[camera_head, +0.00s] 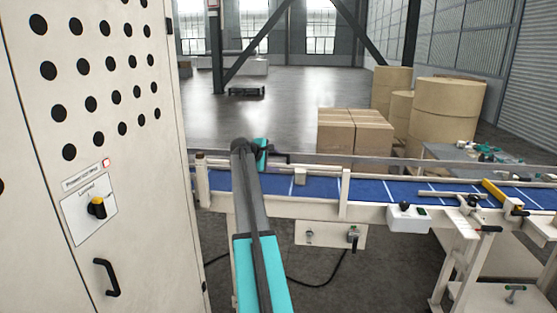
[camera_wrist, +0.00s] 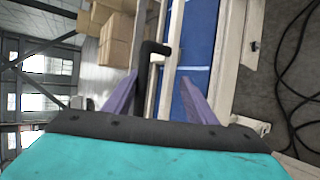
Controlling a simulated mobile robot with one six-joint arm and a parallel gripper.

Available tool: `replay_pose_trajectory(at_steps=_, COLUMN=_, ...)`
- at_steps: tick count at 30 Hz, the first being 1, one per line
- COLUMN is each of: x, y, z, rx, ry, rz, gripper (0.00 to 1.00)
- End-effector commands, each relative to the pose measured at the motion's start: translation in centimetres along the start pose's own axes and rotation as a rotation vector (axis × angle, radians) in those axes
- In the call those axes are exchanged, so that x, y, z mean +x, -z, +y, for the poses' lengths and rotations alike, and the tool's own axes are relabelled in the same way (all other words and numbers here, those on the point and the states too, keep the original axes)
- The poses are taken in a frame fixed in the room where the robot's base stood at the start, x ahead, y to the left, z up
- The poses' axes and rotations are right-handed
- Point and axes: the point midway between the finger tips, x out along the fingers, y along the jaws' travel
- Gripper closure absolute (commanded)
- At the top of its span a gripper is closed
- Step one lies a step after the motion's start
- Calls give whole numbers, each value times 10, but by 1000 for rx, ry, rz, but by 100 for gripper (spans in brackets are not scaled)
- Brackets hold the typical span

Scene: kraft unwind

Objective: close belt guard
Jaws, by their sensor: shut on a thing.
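The conveyor has a blue belt (camera_head: 375,190) with white cross lines. A thin grey strip (camera_head: 400,168), which looks like the belt guard, runs along the belt's far side; how far it is swung cannot be told. My gripper (camera_head: 278,158) is at the far side of the belt, partly hidden behind my arm. In the wrist view my gripper (camera_wrist: 160,80) has its two purple fingers on either side of a bent black handle (camera_wrist: 152,52). It is shut on that handle; the exact contact is hard to see. The blue belt (camera_wrist: 197,45) lies right of the handle.
Cardboard boxes (camera_head: 355,135) and large kraft rolls (camera_head: 445,110) stand behind the conveyor. A cable (camera_head: 330,278) lies on the floor.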

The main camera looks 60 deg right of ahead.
Motion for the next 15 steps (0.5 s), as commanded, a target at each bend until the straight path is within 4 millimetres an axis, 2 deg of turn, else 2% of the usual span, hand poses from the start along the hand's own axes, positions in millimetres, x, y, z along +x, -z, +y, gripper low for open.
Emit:
replay_pose_trajectory(at_steps=1, x=10, y=-3, z=3, rx=4, ry=-16, rz=0, gripper=66)
replay_pose_trajectory(at_steps=5, x=-2, y=-4, z=3, rx=5, ry=-17, rz=-1, gripper=66)
replay_pose_trajectory(at_steps=15, x=-60, y=-4, z=3, rx=8, ry=-19, rz=2, gripper=69)
